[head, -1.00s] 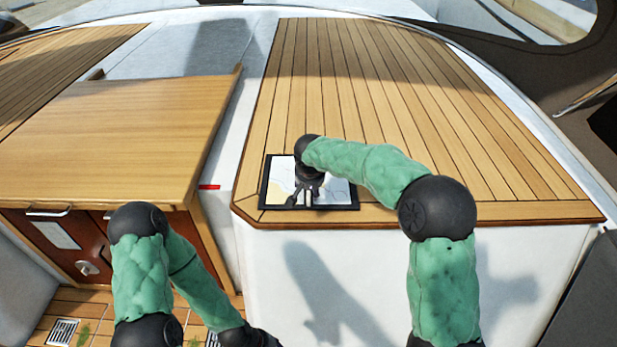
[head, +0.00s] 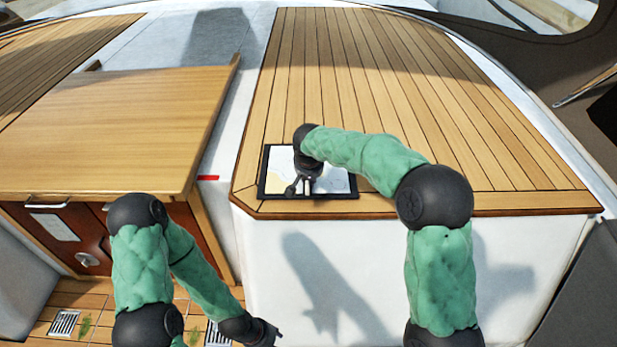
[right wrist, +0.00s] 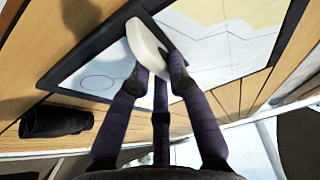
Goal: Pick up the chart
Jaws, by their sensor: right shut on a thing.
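The chart (head: 335,179), a pale sheet with tan patches and a dark border, lies flat near the front edge of the slatted wooden bench top. It also shows in the right wrist view (right wrist: 235,50). My right gripper (head: 306,187) is over its middle. In the right wrist view its purple fingers (right wrist: 158,75) are closed around a pale, dark-edged, handle-like piece standing on the chart. I cannot clearly see how that piece joins the sheet. My left gripper (head: 266,333) hangs low by the bench front, away from the chart; its fingers are too small to read.
A wooden table-like top (head: 110,130) stands to the left over a cabinet with a pale handle (head: 48,205). The white bench front (head: 400,255) drops to a slatted floor with grates (head: 63,323).

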